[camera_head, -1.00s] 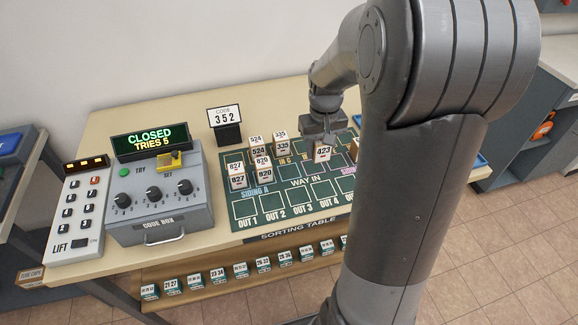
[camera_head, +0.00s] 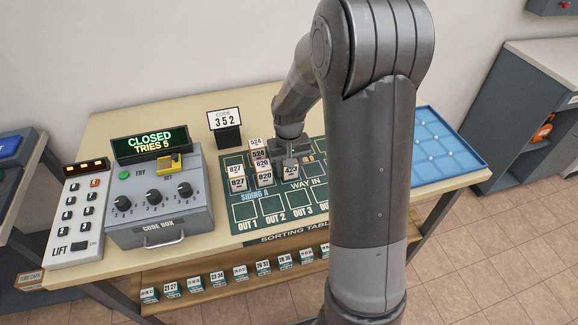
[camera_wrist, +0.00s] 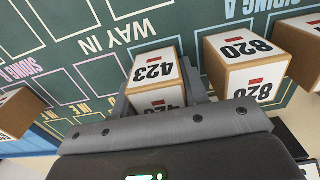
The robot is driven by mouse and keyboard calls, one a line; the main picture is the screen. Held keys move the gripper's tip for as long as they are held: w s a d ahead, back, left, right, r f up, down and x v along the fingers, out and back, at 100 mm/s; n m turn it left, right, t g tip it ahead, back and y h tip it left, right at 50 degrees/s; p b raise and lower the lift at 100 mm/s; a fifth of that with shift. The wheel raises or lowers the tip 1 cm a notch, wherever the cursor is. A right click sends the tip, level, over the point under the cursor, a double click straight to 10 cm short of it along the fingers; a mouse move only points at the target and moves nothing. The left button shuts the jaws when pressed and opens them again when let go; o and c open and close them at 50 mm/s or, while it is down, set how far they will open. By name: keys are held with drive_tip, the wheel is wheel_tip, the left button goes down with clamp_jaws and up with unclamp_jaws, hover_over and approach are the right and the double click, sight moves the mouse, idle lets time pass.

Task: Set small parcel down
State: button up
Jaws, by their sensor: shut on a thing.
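My gripper (camera_head: 289,160) is shut on the small parcel marked 423 (camera_head: 290,174), a brown box with white label faces. In the wrist view the parcel 423 (camera_wrist: 153,70) sits between the fingers, upright. It is over the green sorting mat (camera_head: 245,211), on the WAY IN side of SIDING A; I cannot tell whether its base touches the mat. A parcel marked 820 (camera_head: 265,177) stands close on its left in the head view, with a narrow gap between them. The wrist view shows that 820 parcel (camera_wrist: 247,62) too.
Parcels marked 827 (camera_head: 237,183) and 524 (camera_head: 258,153) stand further left and behind. Another brown box (camera_wrist: 18,112) is at the wrist view's left edge. The code box (camera_head: 158,211) is left of the mat; a blue tray (camera_head: 440,140) lies right. My arm hides the mat's right part.

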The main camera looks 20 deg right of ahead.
drive_tip(key=shift+f, duration=0.1)
drive_tip(key=o, duration=1)
wheel_tip(320, 180, up, 11)
drive_tip(key=shift+r, duration=0.2)
drive_tip(key=shift+s+r, duration=0.2)
drive_tip(key=shift+r, duration=0.5)
drive_tip(key=s+a+r+t, duration=0.1)
drive_tip(key=s+r, duration=0.4)
drive_tip(key=s, duration=0.6)
drive_tip(key=s+a+r+t, duration=0.1)
drive_tip(key=s+r+t, duration=0.3)
drive_tip(key=s, duration=0.8)
drive_tip(key=shift+r+t, duration=0.3)
drive_tip(key=shift+r, duration=0.5)
